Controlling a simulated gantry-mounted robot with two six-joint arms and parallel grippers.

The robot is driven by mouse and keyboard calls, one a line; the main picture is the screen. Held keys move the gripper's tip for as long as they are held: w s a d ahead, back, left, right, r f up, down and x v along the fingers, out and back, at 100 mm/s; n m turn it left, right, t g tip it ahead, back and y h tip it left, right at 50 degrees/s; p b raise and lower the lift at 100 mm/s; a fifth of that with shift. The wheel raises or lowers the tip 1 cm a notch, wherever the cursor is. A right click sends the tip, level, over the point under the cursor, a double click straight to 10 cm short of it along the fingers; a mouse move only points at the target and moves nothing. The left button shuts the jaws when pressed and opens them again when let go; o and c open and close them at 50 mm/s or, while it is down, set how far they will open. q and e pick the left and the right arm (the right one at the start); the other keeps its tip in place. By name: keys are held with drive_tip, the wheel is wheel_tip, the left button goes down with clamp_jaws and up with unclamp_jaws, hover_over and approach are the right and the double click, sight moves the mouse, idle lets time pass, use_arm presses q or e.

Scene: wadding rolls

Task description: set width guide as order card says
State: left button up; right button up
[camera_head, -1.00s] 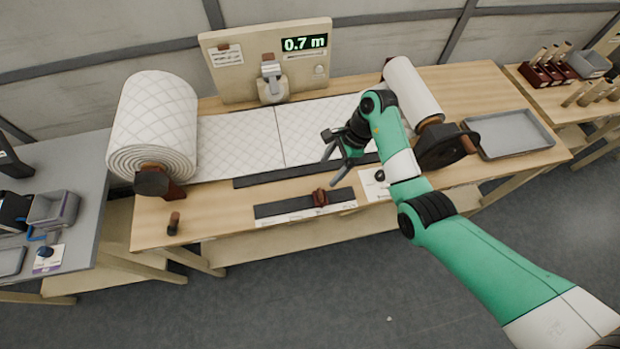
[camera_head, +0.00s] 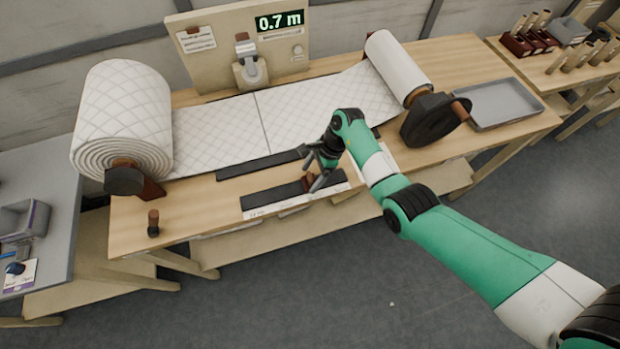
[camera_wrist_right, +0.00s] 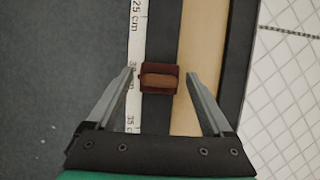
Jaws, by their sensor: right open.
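The width guide, a small dark red-brown slider with a brown grip (camera_wrist_right: 159,80), sits on a black rail (camera_head: 270,197) at the front of the bench. In the head view the guide (camera_head: 309,182) is partly hidden by my right gripper (camera_head: 311,176). In the right wrist view my right gripper (camera_wrist_right: 160,78) is open, one finger on each side of the guide, with gaps on both sides. A white scale (camera_wrist_right: 134,60) beside the rail shows 25 cm and 35 cm; the guide lies between these marks. The order card (camera_head: 358,150) is mostly hidden by my right arm. My left gripper is not in view.
White quilted wadding (camera_head: 215,132) runs from a large roll (camera_head: 125,120) at left to a take-up roll (camera_head: 398,65). A display (camera_head: 279,21) reads 0.7 m. A grey tray (camera_head: 497,103) lies at right. A dark-based peg (camera_head: 153,222) stands at the front left.

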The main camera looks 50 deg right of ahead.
drive_tip(key=shift+w+a+f, duration=0.1)
drive_tip(key=shift+a+f, duration=0.05)
drive_tip(key=shift+f, duration=0.2)
clamp_jaws()
idle(0.3)
